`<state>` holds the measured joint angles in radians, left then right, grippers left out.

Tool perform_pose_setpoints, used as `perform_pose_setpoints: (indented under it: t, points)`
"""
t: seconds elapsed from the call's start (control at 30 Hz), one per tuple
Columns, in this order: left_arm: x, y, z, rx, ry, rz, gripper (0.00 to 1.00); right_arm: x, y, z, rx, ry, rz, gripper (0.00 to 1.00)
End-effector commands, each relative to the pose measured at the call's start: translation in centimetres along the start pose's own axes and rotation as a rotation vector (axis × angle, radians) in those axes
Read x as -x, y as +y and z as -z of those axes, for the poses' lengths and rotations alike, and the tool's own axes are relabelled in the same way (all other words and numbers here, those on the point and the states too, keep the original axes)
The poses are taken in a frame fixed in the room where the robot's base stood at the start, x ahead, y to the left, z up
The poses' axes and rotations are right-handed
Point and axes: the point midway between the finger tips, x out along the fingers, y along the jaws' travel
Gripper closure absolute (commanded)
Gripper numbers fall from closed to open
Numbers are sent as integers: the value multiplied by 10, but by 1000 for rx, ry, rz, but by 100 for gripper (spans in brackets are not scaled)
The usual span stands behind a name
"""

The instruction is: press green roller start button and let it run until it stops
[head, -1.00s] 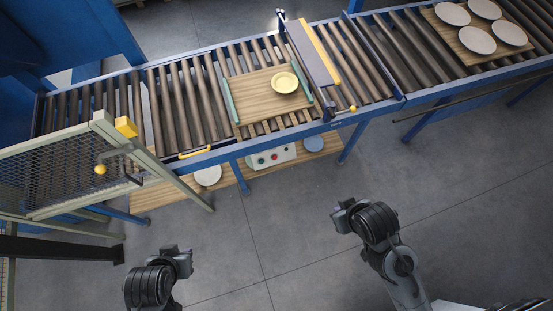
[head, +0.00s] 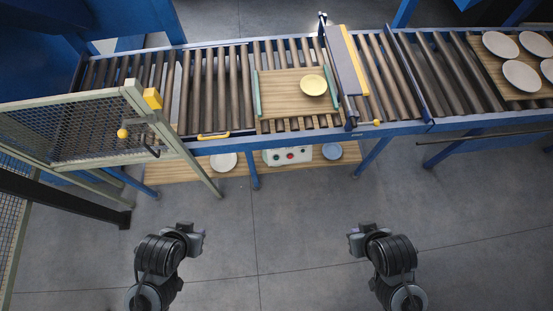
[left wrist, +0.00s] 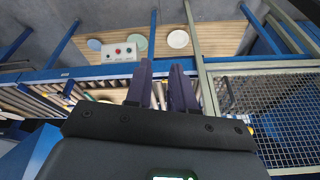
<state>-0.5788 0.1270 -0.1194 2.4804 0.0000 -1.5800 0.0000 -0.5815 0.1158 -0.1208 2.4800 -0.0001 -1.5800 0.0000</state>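My left gripper (head: 196,238) is in front of the conveyor, apart from the box. Its fingers (left wrist: 162,72) show a gap with nothing held. My right gripper (head: 357,241) is also away from the box, and its finger opening is too small to read.
The rollers (head: 212,95) carry a wooden board (head: 283,91) with a yellow plate (head: 313,85), beside a grey-and-yellow gate (head: 346,62). Several plates stand on another board at right. A mesh guard (head: 100,124) stands at left. Blue legs (head: 251,168) flank the box. The front floor is clear.

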Motion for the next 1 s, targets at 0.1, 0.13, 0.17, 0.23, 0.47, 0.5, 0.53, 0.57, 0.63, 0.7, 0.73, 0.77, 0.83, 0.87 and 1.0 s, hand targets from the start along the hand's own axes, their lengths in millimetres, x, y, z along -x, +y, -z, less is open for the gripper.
perform_pose_setpoints:
  t: [0.1,0.13,0.17,0.23,0.47,0.5,0.53,0.57,0.63,0.7,0.73,0.77,0.83,0.87,1.0]
  points:
    - [0,0,0,0,0,-1,92,0,0,0,0,-1,0,100]
    - [0,0,0,0,0,-1,96,0,0,0,0,-1,-1,100]
    - [0,0,0,0,0,-1,100,0,0,0,0,-1,-1,100]
    - [0,1,0,1,0,-2,100,0,0,0,0,-1,-1,100]
    - [0,3,0,8,0,-8,100,0,2,0,4,-1,-4,100]
    - [0,3,0,10,0,-9,100,0,2,-1,5,-1,-5,100]
    - [0,3,0,10,0,-10,100,0,2,-1,5,-1,-6,100]
    - [0,3,0,11,0,-10,100,0,2,-1,6,-1,-6,100]
    - [0,4,0,11,0,-11,100,0,2,-1,7,-1,-7,100]
    - [0,4,0,11,0,-10,100,0,2,-1,7,-1,-7,100]
    - [0,3,0,11,0,-10,100,0,2,0,7,-1,-7,100]
    - [0,3,0,11,0,-10,100,0,2,0,7,-1,-7,100]
    - [0,3,0,11,0,-10,100,0,2,0,6,-1,-7,100]
    - [0,3,0,10,0,-10,100,0,2,0,6,-1,-7,100]
    - [0,2,0,7,-1,-7,100,0,2,0,6,0,-6,100]
